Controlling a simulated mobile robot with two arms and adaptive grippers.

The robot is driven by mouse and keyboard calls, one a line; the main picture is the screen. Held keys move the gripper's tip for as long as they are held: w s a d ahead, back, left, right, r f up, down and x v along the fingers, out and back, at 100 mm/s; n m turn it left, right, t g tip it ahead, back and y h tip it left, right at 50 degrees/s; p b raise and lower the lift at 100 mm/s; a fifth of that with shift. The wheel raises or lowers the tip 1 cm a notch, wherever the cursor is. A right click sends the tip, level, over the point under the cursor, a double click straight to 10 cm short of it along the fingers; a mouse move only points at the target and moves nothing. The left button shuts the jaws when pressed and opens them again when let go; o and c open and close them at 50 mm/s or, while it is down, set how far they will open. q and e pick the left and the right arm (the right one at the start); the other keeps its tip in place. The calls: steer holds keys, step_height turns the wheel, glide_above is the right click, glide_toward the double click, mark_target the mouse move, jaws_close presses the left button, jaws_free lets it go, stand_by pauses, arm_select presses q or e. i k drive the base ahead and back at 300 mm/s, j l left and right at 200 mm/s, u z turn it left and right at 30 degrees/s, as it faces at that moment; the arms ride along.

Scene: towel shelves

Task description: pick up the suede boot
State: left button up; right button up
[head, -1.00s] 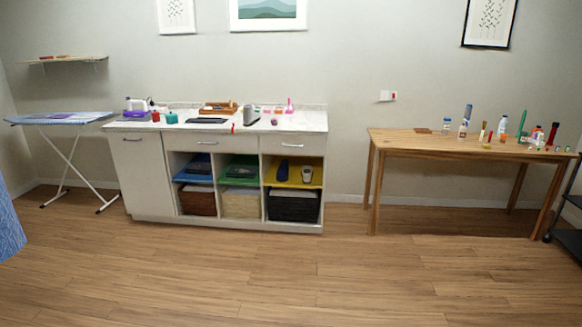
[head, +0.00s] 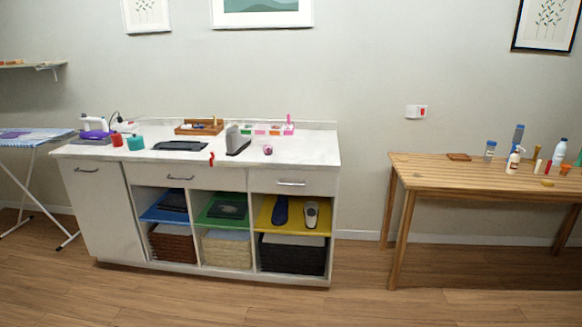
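A grey, upright, boot-like object (head: 237,141) stands on the white counter top (head: 310,150), right of centre; it is too small to tell if it is suede. A dark blue, shoe-like item (head: 281,210) and a white and dark item (head: 311,214) lie on the yellow shelf board (head: 264,220) in the right-hand compartment below. I cannot make out for certain which of these is the suede boot. Neither of my grippers is in view.
A dark flat item (head: 180,146), a wooden tray (head: 199,127) and a teal item (head: 135,143) share the counter. A wooden table (head: 430,172) with bottles stands right. An ironing board (head: 30,138) stands left. The floor (head: 200,300) in front is clear.

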mark_target(235, 143)
steer(key=i, duration=1.85)
